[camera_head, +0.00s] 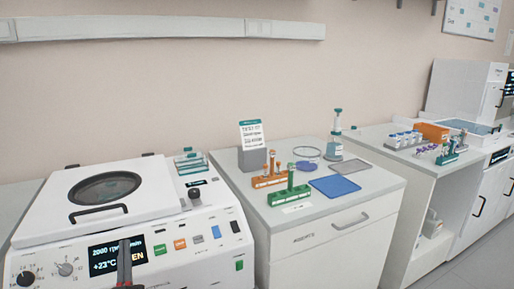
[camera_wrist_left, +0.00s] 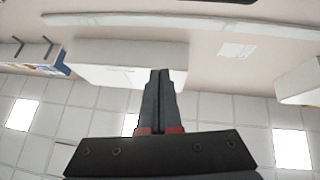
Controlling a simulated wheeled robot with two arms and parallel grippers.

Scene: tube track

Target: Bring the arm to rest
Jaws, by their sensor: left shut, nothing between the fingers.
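My left gripper (camera_head: 124,262) shows at the bottom of the head view, in front of the display of a white centrifuge (camera_head: 150,215). Its dark fingers with red parts are closed together and hold nothing. In the left wrist view the gripper (camera_wrist_left: 160,75) is shut and points toward a wall and ceiling panels, with no object near the fingertips. The centrifuge lid with its round window is down. My right gripper is in neither view.
A cabinet (camera_head: 330,235) right of the centrifuge carries an orange rack (camera_head: 268,181), a green rack (camera_head: 290,195), a blue mat (camera_head: 335,187), a dispenser bottle (camera_head: 335,145) and a sign (camera_head: 251,135). A further bench (camera_head: 375,138) at right holds more racks.

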